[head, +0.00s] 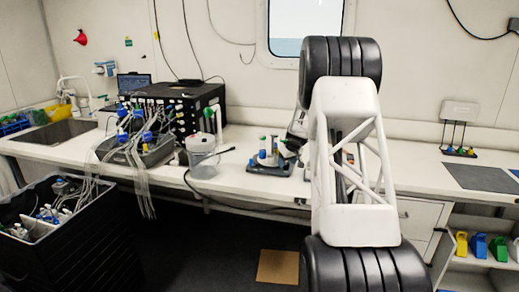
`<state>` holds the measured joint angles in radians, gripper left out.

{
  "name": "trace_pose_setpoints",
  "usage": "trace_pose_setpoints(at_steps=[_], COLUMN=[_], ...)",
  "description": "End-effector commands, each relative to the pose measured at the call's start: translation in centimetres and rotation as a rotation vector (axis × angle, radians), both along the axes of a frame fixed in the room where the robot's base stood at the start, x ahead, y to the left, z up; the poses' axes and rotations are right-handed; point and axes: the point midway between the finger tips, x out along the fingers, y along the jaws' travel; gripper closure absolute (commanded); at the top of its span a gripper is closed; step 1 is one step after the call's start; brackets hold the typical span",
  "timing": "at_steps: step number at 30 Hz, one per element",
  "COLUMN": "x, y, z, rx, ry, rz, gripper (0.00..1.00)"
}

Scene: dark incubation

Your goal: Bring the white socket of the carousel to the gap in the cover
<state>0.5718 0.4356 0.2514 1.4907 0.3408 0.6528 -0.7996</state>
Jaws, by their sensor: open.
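A small dark grey-blue device (258,169) with green, blue and white parts standing on it sits on the bench just left of my arm. It may be the carousel, but it is too small to be sure. I cannot make out a white socket or the gap in a cover. My gripper (289,148) is open at the right side of this device, seen small and partly hidden behind my arm. Whether it touches the device I cannot tell.
A clear beaker (203,160) stands left of the device. Further left are a grey tray (154,155) with many tubes, a black instrument box (190,97) and a sink (55,134). A small rack (459,151) and a dark mat (480,177) lie right. Front bench space near the device is clear.

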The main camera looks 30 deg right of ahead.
Motion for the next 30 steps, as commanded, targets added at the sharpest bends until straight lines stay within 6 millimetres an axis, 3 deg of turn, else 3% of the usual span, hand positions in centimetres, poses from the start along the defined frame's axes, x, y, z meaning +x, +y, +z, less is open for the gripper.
trace_pose_setpoints(at_steps=[13,30], x=[-2.4,-4.5], y=[0.1,6.9], z=[5.6,9.4], rx=[0.001,0.012], ry=[0.000,0.018], rz=[-0.002,0.005], gripper=[0.40,0.40])
